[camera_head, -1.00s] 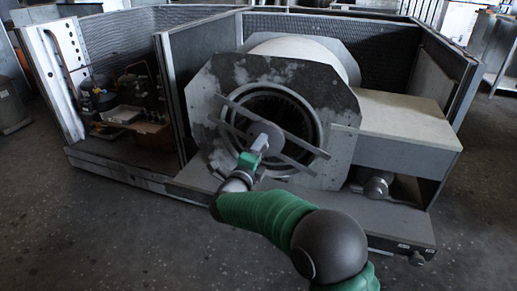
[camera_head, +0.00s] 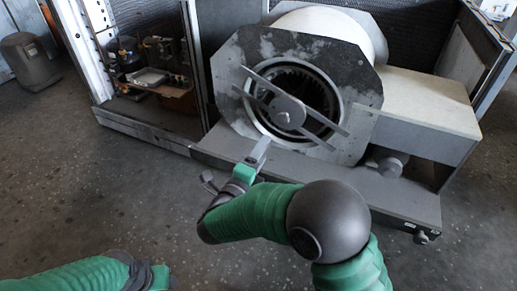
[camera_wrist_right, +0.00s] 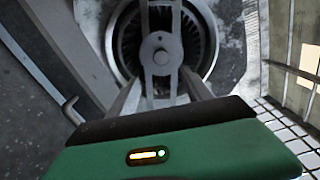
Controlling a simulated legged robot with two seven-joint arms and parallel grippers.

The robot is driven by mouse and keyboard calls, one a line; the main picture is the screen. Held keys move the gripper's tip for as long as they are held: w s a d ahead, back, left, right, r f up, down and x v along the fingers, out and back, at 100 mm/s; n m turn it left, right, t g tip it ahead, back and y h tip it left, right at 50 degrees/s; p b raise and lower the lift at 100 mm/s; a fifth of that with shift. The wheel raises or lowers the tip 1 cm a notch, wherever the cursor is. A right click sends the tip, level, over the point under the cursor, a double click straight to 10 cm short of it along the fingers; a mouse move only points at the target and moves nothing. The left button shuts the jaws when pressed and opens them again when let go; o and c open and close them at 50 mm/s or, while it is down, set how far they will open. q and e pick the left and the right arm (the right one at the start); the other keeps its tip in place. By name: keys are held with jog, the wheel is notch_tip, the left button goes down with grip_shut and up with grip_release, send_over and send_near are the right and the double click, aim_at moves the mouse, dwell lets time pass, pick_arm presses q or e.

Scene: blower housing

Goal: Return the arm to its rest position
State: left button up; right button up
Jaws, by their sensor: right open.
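My right arm (camera_head: 265,212), in a green sleeve with a dark grey round joint, reaches in from the lower right of the head view. Its gripper (camera_head: 262,152) is in front of the blower housing (camera_head: 235,60), just below and left of the round hub (camera_head: 287,112). In the right wrist view the two fingers of this gripper (camera_wrist_right: 162,88) are spread, and the hub (camera_wrist_right: 161,57) shows beyond them; nothing is held. My left arm (camera_head: 75,277) shows at the bottom left. Its gripper is out of view.
The blower's slanted bars (camera_head: 262,84) cross its round opening. A pale-topped box (camera_head: 425,100) stands to the right. The base ledge (camera_head: 330,180) runs below the blower. An open bay with small parts (camera_head: 150,78) is at the left. The floor (camera_head: 60,190) in front is clear.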

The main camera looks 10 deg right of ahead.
jog(key=shift+v, duration=0.95)
jog(key=shift+f, duration=0.1)
